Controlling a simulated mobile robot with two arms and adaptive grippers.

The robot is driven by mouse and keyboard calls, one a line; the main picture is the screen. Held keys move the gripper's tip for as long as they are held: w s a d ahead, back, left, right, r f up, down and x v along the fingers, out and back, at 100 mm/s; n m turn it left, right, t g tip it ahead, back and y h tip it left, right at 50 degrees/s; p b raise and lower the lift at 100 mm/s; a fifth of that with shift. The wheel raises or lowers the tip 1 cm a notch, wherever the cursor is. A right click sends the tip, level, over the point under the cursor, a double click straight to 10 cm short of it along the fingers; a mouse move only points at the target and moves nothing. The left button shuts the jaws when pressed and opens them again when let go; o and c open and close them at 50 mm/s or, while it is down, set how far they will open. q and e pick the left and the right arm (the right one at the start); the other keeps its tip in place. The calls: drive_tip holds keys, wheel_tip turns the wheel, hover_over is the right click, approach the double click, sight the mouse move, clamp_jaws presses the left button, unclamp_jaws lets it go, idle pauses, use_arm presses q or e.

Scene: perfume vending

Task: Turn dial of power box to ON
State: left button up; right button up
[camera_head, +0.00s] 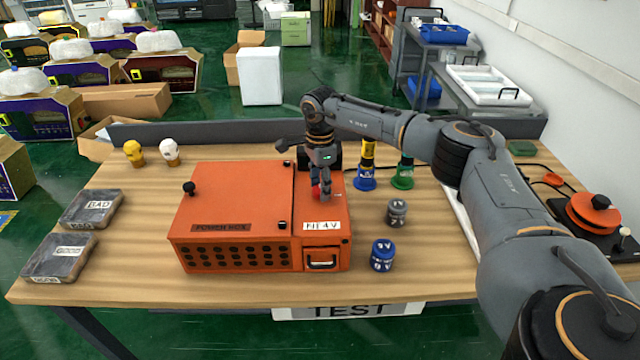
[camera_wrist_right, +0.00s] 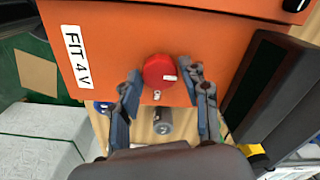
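The orange power box (camera_head: 235,205) sits on the wooden table, with a "FIT 4 V" label on its right section. Its red dial (camera_head: 315,192) is partly hidden by my right gripper (camera_head: 322,188) in the head view. In the right wrist view, the red dial (camera_wrist_right: 157,68) shows a white mark toward the right of its face. A small white marking just below it is too small to read. My right gripper (camera_wrist_right: 160,76) is open, its fingers on either side of the dial with gaps visible. My left gripper is in neither view.
A grey battery (camera_head: 396,212) and a blue battery (camera_head: 382,255) stand right of the box. Blue and green stands (camera_head: 403,176) are behind them. Two dark boxes (camera_head: 90,210) lie on the left. Free table lies between these and the power box.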

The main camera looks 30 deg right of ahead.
drive_tip(key=c, duration=0.6)
drive_tip(key=shift+m, duration=0.3)
drive_tip(key=m, duration=0.2)
drive_tip(key=shift+m+b, duration=0.3)
drive_tip(key=shift+m, duration=0.1)
drive_tip(key=m, duration=0.3)
drive_tip(key=shift+m, duration=0.3)
drive_tip(key=m, duration=0.5)
drive_tip(key=shift+b, duration=0.3)
drive_tip(key=m, duration=0.5)
drive_tip(key=shift+r+m, duration=0.1)
drive_tip(key=shift+m, duration=0.3)
